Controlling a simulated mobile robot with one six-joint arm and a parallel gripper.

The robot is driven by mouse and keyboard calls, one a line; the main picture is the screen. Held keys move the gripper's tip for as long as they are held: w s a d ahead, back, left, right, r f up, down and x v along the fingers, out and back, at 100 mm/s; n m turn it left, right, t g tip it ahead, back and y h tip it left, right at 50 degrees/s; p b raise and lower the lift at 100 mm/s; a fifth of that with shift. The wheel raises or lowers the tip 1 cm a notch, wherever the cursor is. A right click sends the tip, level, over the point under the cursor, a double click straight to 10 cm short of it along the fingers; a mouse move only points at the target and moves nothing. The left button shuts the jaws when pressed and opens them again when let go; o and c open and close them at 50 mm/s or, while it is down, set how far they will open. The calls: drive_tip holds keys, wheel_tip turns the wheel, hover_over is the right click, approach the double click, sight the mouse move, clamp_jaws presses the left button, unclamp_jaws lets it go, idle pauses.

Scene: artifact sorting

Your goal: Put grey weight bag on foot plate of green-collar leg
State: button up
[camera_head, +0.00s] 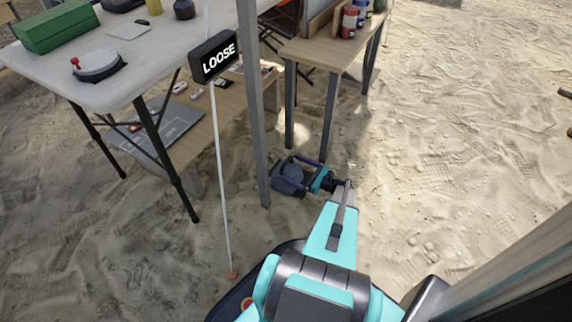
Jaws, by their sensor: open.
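My gripper (288,174) is at the end of the teal arm, low over the sand near the picture's middle. Its two fingers are apart and point left. A dark grey-blue rounded thing (287,181), which looks like the grey weight bag, lies at the fingers; I cannot tell whether they touch it. Just left of it a grey metal leg (258,120) comes down to the sand. No green collar shows on the visible part of this leg. I cannot make out a foot plate; the bag and gripper may hide it.
A white line runs from the black "LOOSE" sign (214,57) to an orange peg (232,274) in the sand. A white-topped table (115,90) stands left, with a low wooden shelf (235,112). A wooden table (318,52) stands behind. Open sand (450,140) lies right.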

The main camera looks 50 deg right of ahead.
drive_tip(key=shift+p+v, duration=0.55)
drive_tip(key=shift+v, duration=1.9)
drive_tip(key=shift+s, duration=0.1)
